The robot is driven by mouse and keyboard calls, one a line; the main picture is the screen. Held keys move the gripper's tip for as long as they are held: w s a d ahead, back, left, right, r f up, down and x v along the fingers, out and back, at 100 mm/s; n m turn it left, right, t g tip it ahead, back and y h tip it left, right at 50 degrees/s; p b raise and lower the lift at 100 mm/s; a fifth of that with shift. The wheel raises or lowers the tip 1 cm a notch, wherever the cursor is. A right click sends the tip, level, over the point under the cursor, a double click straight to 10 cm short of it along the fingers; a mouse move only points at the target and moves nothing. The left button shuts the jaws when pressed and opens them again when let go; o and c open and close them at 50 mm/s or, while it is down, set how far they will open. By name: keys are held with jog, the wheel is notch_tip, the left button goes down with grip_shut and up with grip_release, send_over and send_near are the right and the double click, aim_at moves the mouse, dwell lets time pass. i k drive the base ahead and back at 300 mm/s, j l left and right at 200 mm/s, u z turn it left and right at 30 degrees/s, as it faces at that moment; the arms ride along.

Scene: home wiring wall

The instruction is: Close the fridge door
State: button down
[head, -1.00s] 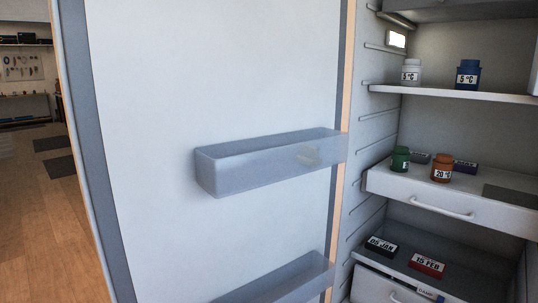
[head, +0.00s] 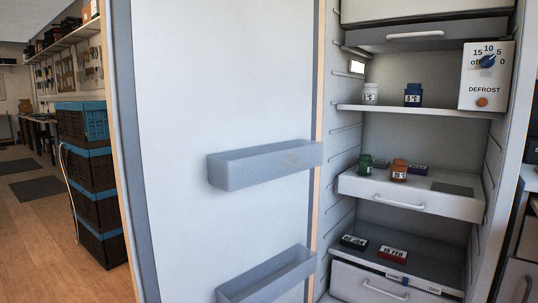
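The fridge door (head: 220,90) stands open on the left in the head view, its inner white face turned towards me. It carries an upper door bin (head: 262,166) and a lower door bin (head: 266,278). The fridge interior (head: 400,140) is open to its right, with a shelf (head: 418,111) and a drawer (head: 410,193). The door's outer face and handle are hidden. My gripper is not in view.
Small bottles and labelled blocks sit on the shelf, drawer and lower level. A defrost panel (head: 487,76) is at the upper right inside. Stacked dark crates (head: 92,185) stand left of the door. Wooden floor (head: 40,235) is clear at left.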

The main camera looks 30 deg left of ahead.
aim_at(207, 100)
jog(key=j+z, duration=0.25)
jog(key=j, duration=0.25)
jog(key=k+j+z, duration=0.1)
jog(key=j+z, duration=0.15)
jog(key=j, duration=0.2)
jog(key=k+j+z, duration=0.25)
jog(key=j, duration=0.2)
jog(key=k+j, duration=0.1)
jog(key=j, duration=0.35)
jog(key=k+j, duration=0.1)
jog(key=j, duration=0.35)
jog(key=k+j, duration=0.1)
jog(key=j, duration=0.35)
jog(key=k+j, duration=0.15)
jog(key=j, duration=0.3)
jog(key=k+j, duration=0.1)
jog(key=j, duration=0.3)
jog(key=k+j, duration=0.1)
jog(key=j, duration=0.35)
